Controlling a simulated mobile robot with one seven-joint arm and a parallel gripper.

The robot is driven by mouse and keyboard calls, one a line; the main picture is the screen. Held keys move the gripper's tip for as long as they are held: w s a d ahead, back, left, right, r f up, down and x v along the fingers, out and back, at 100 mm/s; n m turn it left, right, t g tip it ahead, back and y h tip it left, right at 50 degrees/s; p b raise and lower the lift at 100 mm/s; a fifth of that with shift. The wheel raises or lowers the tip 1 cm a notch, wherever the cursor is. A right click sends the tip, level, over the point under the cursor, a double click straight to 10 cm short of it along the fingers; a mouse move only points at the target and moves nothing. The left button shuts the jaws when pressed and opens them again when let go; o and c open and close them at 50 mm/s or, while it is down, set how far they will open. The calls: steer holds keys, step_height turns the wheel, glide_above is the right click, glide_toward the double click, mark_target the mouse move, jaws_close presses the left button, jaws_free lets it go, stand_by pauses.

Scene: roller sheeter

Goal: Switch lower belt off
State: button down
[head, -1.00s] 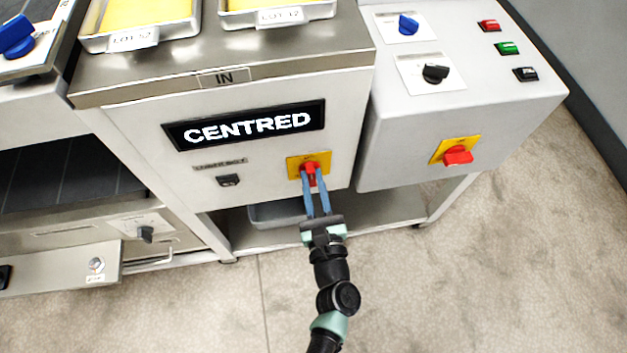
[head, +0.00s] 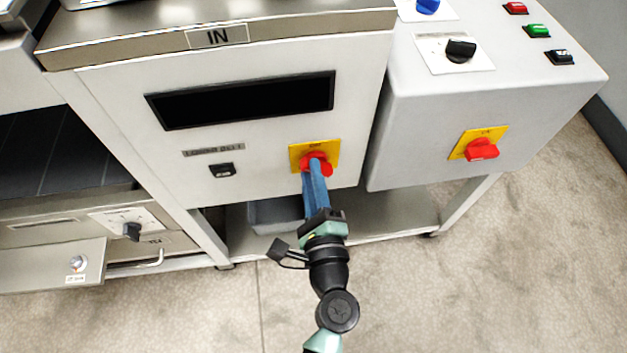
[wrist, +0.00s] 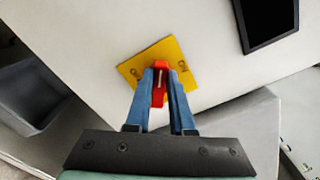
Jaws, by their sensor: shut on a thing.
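The red rotary switch (head: 317,164) sits on a yellow plate (head: 331,151) on the white front panel, to the right of the label reading "LOWER BELT" (head: 213,150). My gripper (head: 315,175) is shut on the red handle. In the wrist view my gripper's blue fingers (wrist: 160,88) stand on both sides of the red handle (wrist: 159,82), over the yellow plate (wrist: 180,58). The display (head: 243,99) above is dark. A small black switch (head: 222,170) sits under the label.
A second red switch on yellow (head: 482,149) is on the grey control box (head: 430,125) to the right. Red, green and black buttons and a black knob (head: 461,49) are on its top. A grey bin (head: 275,214) stands below the panel. Floor in front is clear.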

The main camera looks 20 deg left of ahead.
steer(key=shift+s+a+f+n+b, duration=0.1)
steer(key=shift+f+n+b, duration=0.1)
steer(key=shift+n+b, duration=0.85)
steer(key=shift+w+d+f+n+b, duration=0.1)
steer(key=shift+f+n+b, duration=0.05)
steer(key=shift+n+b, duration=0.85)
steer(key=shift+s+a+f+n+b, duration=0.1)
steer(key=shift+f+n+b, duration=0.1)
steer(key=shift+n+b, duration=0.8)
steer(key=shift+n, duration=0.45)
steer(key=c, duration=0.8)
jaws_free()
steer(key=v, duration=1.3)
steer(key=shift+r, duration=0.1)
